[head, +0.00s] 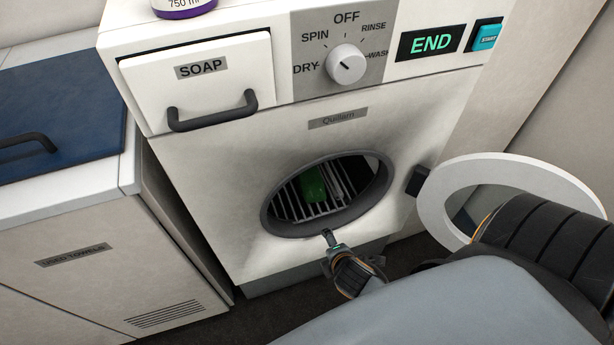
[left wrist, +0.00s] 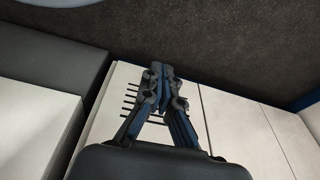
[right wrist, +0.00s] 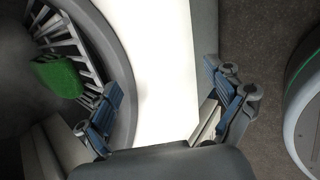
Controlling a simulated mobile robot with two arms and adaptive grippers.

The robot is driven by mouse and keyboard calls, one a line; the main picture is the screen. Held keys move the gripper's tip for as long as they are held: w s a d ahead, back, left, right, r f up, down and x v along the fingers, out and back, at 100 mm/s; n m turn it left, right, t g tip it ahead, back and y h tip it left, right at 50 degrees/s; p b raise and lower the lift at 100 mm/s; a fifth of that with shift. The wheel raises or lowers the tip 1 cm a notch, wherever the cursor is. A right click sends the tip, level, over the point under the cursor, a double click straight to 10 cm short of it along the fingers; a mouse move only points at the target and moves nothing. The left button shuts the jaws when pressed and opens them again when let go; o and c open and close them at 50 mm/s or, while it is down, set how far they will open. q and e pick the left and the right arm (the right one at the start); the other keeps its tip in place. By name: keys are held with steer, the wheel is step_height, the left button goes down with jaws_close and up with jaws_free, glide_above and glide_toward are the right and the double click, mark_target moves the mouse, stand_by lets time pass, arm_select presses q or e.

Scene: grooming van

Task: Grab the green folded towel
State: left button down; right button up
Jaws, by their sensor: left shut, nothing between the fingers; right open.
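The green folded towel (head: 313,184) lies inside the washer's drum (head: 290,202), against its ribs, seen through the open round port. It also shows at the left of the right wrist view (right wrist: 58,77). My right gripper (head: 345,252) is open and empty, outside the port at its lower edge. In the right wrist view (right wrist: 162,82) one finger overlaps the port's dark rim and the other is over the floor side; the towel is beyond the fingers, to their left. My left gripper (left wrist: 160,75) is shut and empty, near a pale vented panel, and is out of the head view.
The round white door (head: 440,195) stands open to the right, close to my right arm. The soap drawer (head: 200,82) is above the port, and the display (head: 430,42) reads END. A used towels cabinet (head: 85,275) stands at the left.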

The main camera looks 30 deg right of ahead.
step_height(320, 180, up, 4)
steer(key=w+d+n+t, duration=0.1)
steer(key=w+n+t, duration=0.15)
steer(key=n, duration=0.25)
steer(key=n+t+h+b, duration=0.1)
steer(key=n+t+b, duration=0.2)
steer(key=n, duration=0.8)
glide_toward(316, 192)
steer(key=shift+w+d+f, duration=0.3)
steer(key=shift+w+f, duration=0.15)
steer(key=shift+f, duration=0.2)
steer(key=shift+w+r+n, duration=0.1)
steer(key=shift+w+n, duration=0.2)
steer(key=shift+t, duration=0.25)
steer(key=b+x, duration=0.1)
steer(key=x, duration=0.6)
steer(key=shift+w+b, duration=0.15)
steer(key=shift+b, duration=0.15)
steer(key=shift+w+d+f, duration=0.2)
steer(key=shift+w+f, duration=0.15)
steer(key=shift+w, duration=0.25)
steer(key=b+x, duration=0.2)
steer(key=x, duration=0.2)
steer(key=shift+w+f, duration=0.25)
steer(key=shift+f, duration=0.05)
arm_select(q)
step_height(316, 192, up, 10)
steer(key=w+t, duration=0.1)
